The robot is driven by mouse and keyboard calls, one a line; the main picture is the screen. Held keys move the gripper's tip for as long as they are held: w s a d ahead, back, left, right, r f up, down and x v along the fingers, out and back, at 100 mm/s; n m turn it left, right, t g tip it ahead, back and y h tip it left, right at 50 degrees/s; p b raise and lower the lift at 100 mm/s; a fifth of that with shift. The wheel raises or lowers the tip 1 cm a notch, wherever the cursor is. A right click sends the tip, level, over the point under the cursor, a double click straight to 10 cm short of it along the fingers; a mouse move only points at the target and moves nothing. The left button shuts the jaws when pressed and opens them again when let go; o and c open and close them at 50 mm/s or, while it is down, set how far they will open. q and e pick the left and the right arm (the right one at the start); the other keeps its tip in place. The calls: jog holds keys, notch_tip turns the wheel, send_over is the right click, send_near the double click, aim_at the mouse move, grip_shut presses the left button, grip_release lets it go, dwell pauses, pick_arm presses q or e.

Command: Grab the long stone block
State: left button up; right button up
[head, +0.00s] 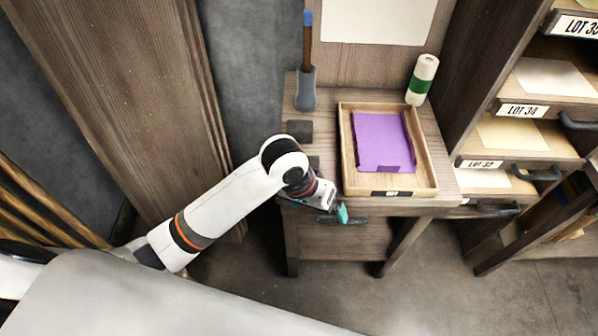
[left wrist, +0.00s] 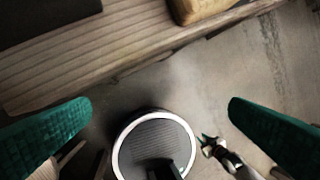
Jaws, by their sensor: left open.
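Two dark grey blocks lie on the left part of the wooden bench: one squarish block (head: 299,130), and another (head: 314,162) mostly hidden behind my left arm. I cannot tell which is the long stone block. A dark flat block (left wrist: 45,18) shows at the top left of the left wrist view, cut by the frame. My left gripper (head: 342,213) is at the bench's front edge, below the tray. Its green fingers (left wrist: 160,108) are wide apart with nothing between them. My right gripper (left wrist: 208,146) appears small below; its jaw state is unclear.
A wooden tray (head: 434,178) with a purple sheet (head: 383,143) stands right of the blocks. A blue-tipped handled tool (head: 306,88) and a white-green cylinder (head: 422,80) stand behind. Drawers (head: 520,175) are at the right. A dark handle (head: 356,220) is near my left gripper.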

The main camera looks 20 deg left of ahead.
pick_arm(q)
jog(key=shift+n+g+y, duration=0.5)
jog(key=shift+n+y, duration=0.3)
jog(key=shift+y, duration=0.1)
jog(key=w+r, duration=0.1)
jog(key=w, duration=0.1)
jog(key=w+a+r, duration=0.1)
jog(key=w, duration=0.1)
jog(key=w+a+r, duration=0.1)
jog(key=w+r, duration=0.1)
jog(key=shift+a+r, duration=0.1)
jog(key=w+a+r+n+y, duration=0.2)
jog(key=w+a+r+n, duration=0.15)
jog(key=a+r, duration=0.2)
jog(key=shift+g, duration=0.4)
jog(key=f, duration=0.3)
jog(key=w+f, duration=0.1)
jog(key=f, duration=0.1)
jog(key=shift+d, duration=0.1)
jog(key=shift+s+d+f+p, duration=0.1)
jog(key=shift+f+p, duration=0.05)
jog(key=shift+f, duration=1.35)
jog(key=shift+s+f+p, duration=0.1)
jog(key=shift+f+p, duration=0.05)
jog(key=shift+f, duration=1.35)
jog(key=shift+w, duration=0.1)
jog(key=c, duration=1.1)
